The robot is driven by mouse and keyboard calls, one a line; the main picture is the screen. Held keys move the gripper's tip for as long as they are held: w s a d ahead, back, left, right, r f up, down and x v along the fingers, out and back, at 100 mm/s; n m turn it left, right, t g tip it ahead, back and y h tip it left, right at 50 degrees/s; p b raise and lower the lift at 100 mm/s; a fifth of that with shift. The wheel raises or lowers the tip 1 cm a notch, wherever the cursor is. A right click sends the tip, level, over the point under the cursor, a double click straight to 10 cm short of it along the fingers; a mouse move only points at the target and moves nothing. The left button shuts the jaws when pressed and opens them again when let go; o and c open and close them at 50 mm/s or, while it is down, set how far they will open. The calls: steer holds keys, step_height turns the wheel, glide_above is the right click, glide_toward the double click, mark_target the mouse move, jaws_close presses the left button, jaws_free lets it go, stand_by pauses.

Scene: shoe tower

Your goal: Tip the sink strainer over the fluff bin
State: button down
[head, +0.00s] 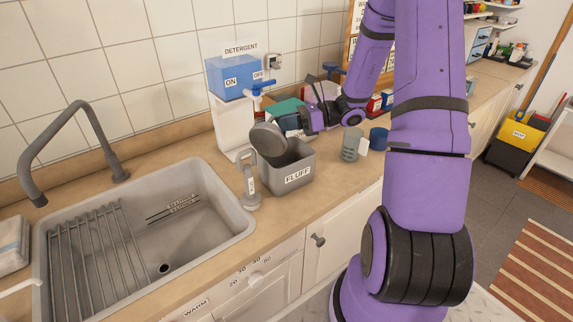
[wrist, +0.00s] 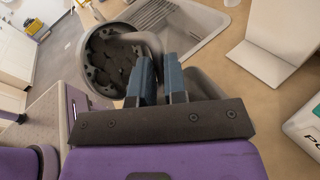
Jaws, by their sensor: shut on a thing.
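The grey fluff bin (head: 298,180), labelled FLUFF, stands on the counter right of the sink. The round grey strainer (head: 268,139) is tilted steeply over the left part of the bin's opening. In the wrist view the strainer (wrist: 108,62) shows its dark inside with rounded dark patches; I cannot tell whether these are fluff or holes. My gripper (head: 297,132) reaches in from the right above the bin's back edge. In the wrist view its blue fingers (wrist: 160,78) are close together beside the strainer, shut on its handle side. The grip itself is partly hidden.
The sink (head: 165,225) with a drying rack is on the left. A grey upright tool (head: 249,183) stands between sink and bin. The detergent dispenser (head: 233,100) stands behind. A grey-green cup (head: 351,145) and blue cup (head: 378,138) are to the right.

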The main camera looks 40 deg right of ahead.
steer(key=shift+d+f+m+y, duration=0.1)
steer(key=shift+f+m+y, duration=0.2)
steer(key=shift+f+m, duration=0.3)
